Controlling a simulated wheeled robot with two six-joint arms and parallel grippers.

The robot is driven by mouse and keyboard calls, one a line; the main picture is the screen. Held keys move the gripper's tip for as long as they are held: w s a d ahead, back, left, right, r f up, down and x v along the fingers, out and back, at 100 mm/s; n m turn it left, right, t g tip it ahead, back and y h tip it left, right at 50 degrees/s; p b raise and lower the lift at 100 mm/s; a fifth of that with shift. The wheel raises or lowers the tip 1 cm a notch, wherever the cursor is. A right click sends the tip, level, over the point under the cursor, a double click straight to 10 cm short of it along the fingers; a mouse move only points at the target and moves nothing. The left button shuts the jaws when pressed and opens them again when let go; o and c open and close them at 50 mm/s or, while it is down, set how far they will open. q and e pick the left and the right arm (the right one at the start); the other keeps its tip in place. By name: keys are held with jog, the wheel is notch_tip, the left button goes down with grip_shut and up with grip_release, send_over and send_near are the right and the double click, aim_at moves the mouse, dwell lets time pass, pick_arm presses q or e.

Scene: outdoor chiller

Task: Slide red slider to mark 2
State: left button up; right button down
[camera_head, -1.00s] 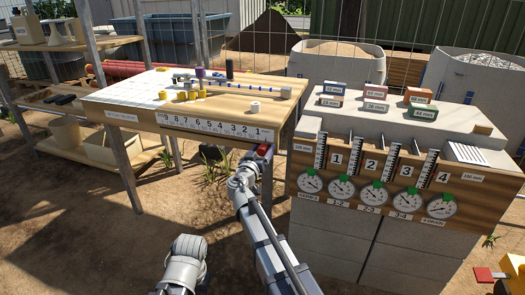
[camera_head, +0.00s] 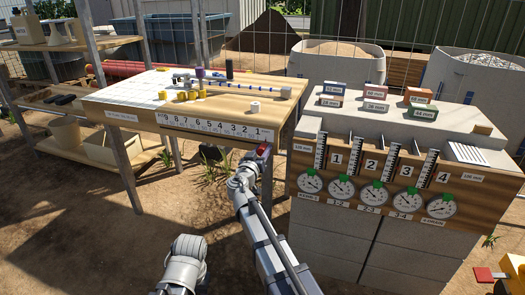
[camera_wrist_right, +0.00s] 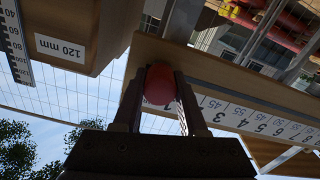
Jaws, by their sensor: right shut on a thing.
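The red slider (camera_head: 263,149) is a small rounded knob at the right end of the wooden table's front, just below the number 1 end of the scale. In the right wrist view the red slider (camera_wrist_right: 160,86) sits between the two dark fingers. My right gripper (camera_wrist_right: 160,98) is shut on it. In the head view my right gripper (camera_head: 262,157) is small and mostly dark against the table leg. The white number scale (camera_head: 215,128) runs from 9 at left to 1 at right. My left gripper is not in view.
The wooden table (camera_head: 225,105) holds yellow and white pieces. A block stand with dials (camera_head: 372,195) is close on the right of my right arm. A metal table leg (camera_head: 267,182) is beside the gripper. Open dirt ground lies below the scale to the left.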

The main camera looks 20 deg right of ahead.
dwell(0.8)
jog(key=w+a, duration=0.1)
jog(key=a, duration=0.1)
jog(key=w+a, duration=0.3)
jog(key=a, duration=0.1)
jog(key=shift+w+a, duration=0.3)
jog(key=shift+w, duration=0.05)
jog(key=shift+c, duration=2.3)
grip_release()
jog(key=shift+s, duration=0.1)
send_near(245, 142)
jog(key=shift+s+a+r, duration=0.1)
jog(key=shift+s+a, duration=0.3)
jog(key=shift+s, duration=0.2)
